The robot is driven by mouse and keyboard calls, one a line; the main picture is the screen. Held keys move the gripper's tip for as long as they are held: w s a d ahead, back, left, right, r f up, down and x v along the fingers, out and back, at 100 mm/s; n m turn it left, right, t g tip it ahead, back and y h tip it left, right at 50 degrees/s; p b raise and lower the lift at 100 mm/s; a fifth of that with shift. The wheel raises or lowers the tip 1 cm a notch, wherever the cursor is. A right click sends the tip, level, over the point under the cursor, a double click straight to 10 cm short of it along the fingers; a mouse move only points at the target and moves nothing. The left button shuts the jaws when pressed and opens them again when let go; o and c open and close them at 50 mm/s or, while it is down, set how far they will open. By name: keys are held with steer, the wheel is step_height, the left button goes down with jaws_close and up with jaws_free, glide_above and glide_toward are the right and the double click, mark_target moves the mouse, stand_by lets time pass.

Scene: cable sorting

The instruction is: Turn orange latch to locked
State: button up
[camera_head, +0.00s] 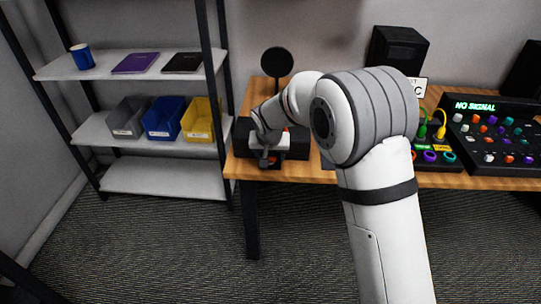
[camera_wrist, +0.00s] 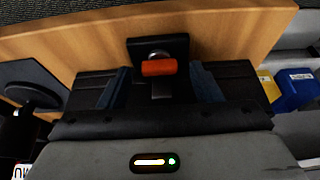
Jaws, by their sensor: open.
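The orange latch (camera_wrist: 159,67) shows in the wrist view as a short bar lying crosswise in the picture. It sits by a round metal pivot on a black plate (camera_wrist: 177,45) above the wooden table. My gripper (camera_wrist: 160,80) is open, with one dark finger on each side of the latch and a visible gap at both ends of the bar. I cannot tell whether the fingers are level with the latch or above it. In the head view my gripper (camera_head: 265,155) is over a black device (camera_head: 299,145) at the table's left end, and my arm hides much of it.
A black round disc on a stand (camera_head: 277,62) rises behind the device. A shelf (camera_head: 140,176) with grey, blue and yellow bins stands left of the wooden table (camera_head: 310,165). A control panel (camera_head: 495,140) with coloured knobs and cables is at the right.

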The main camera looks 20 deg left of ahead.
steer(key=shift+f, duration=0.1)
steer(key=shift+c, duration=0.4)
steer(key=c, duration=0.9)
steer(key=shift+n+p, duration=0.35)
steer(key=shift+n, duration=0.05)
steer(key=shift+w+d+n+y+p, duration=0.15)
steer(key=shift+n+y+p, duration=0.15)
steer(key=shift+n+p, duration=0.5)
steer(key=shift+n+g+y, duration=0.4)
steer(key=shift+n, duration=1.4)
